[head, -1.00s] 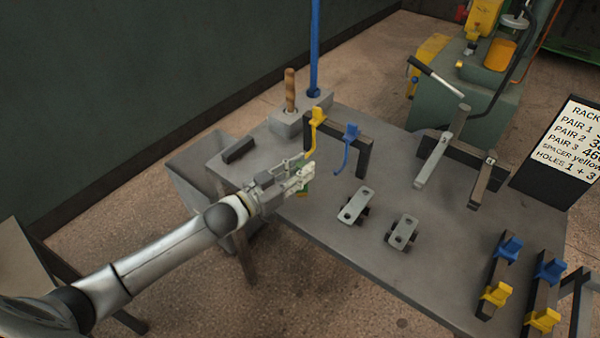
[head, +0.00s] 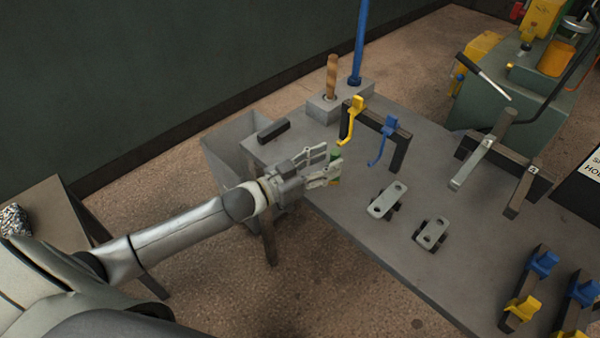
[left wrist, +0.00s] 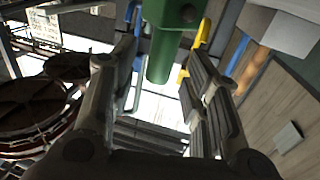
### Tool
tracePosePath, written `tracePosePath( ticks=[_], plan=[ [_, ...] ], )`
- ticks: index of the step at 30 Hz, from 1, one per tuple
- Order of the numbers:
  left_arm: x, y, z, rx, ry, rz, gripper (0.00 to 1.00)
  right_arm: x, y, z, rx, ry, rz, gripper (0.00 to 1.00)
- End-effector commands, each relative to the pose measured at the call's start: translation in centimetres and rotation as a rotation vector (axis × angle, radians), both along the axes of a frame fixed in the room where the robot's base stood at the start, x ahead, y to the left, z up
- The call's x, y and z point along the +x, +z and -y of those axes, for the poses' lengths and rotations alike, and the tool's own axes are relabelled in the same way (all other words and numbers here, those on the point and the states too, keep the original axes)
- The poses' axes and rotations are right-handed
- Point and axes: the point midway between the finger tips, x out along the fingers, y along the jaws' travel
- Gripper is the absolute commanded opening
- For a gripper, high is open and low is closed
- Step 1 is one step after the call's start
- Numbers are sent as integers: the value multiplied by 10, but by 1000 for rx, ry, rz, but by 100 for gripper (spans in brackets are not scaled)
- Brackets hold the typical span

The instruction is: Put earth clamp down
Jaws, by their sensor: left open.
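My left gripper (head: 329,168) is open at the near left edge of the grey table (head: 300,190), with its fingers spread. A green piece, which looks like the earth clamp (head: 336,154), shows at its fingertips and is mostly hidden there. In the left wrist view the green clamp (left wrist: 178,40) stands between the two open fingers (left wrist: 165,95), with a gap visible on the left side. I cannot tell whether the clamp rests on the table or touches a finger. My right gripper is not in view.
A stand with a yellow hook (head: 352,120) and a blue hook (head: 384,140) is just beyond the gripper. A block (head: 338,107) holds a wooden handle and blue pole. Two grey plates (head: 387,200) lie to the right. A grey bin (head: 222,150) stands left.

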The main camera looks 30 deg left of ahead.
Motion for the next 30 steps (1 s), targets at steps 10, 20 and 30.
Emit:
tracePosePath(
  ticks=[10,20,30],
  plan=[
    [-52,-2,-32,2,0,-3,43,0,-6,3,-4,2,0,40],
    [-76,0,-46,1,0,1,43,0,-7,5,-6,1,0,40],
    [-77,0,-47,0,0,1,43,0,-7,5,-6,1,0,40]
  ],
)
